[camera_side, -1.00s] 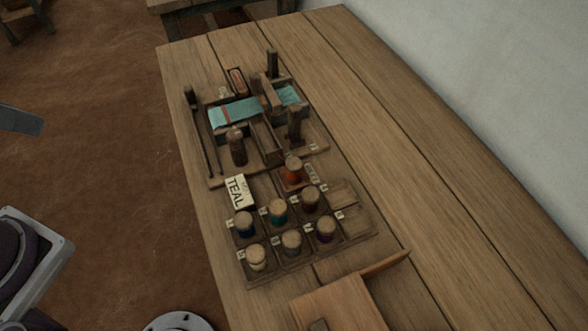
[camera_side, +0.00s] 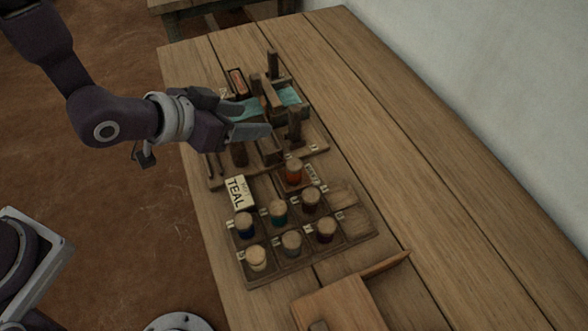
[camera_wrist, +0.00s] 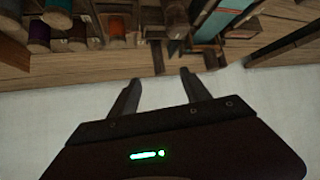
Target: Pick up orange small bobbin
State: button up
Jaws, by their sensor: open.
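The orange small bobbin (camera_side: 294,172) stands upright at the back of the bobbin tray, with a pale wooden top and an orange-red body. It also shows at the top of the wrist view (camera_wrist: 116,28). My gripper (camera_side: 257,121) is open and empty, above the small loom (camera_side: 311,150), up and to the left of the orange bobbin in the side view. Its two fingers (camera_wrist: 158,88) show apart in the wrist view, with nothing between them. The gripper hides part of the loom's teal cloth (camera_side: 290,96).
The tray (camera_side: 352,222) holds several other bobbins, including a teal one (camera_side: 278,212), in front of the orange one. Loom posts (camera_side: 294,125) rise near my gripper. The table's right side is clear.

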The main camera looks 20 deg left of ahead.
jog(key=m+h, duration=0.2)
send_near(292, 165)
jog(key=x, duration=0.3)
jog(key=shift+d+f+t, duration=0.25)
jog(key=shift+f+t, duration=0.05)
jog(key=shift+f, duration=0.1)
jog(key=x, duration=0.7)
jog(key=shift+w+r, duration=0.1)
jog(key=shift+r, duration=0.05)
grip_shut()
